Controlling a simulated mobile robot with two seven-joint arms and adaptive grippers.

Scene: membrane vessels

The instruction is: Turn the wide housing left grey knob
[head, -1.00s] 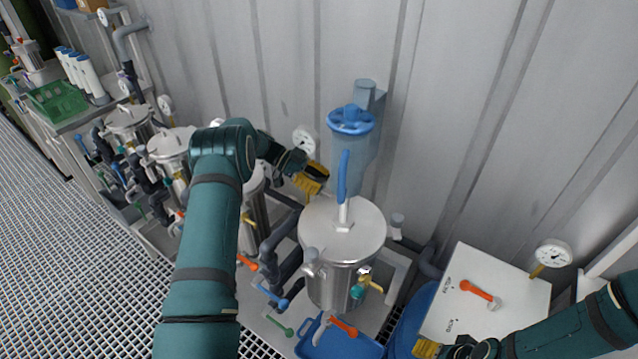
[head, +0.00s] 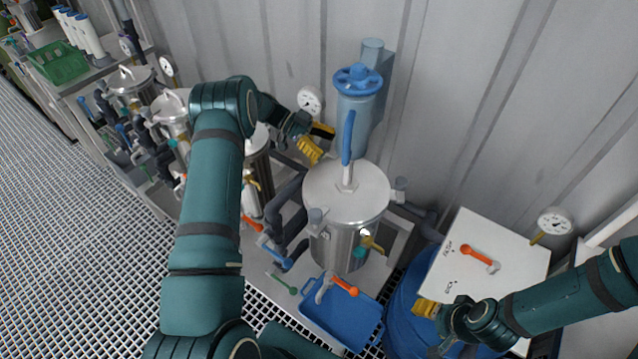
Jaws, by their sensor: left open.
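The wide housing is a steel vessel (head: 335,245) with a broad round lid (head: 362,203) and a blue lever handle (head: 348,138) on top.
A gauge (head: 310,101) is beside my left gripper. A blue tray (head: 345,315) lies in front. A white box (head: 490,262) with an orange handle is at the right. Narrower vessels (head: 131,80) stand left.

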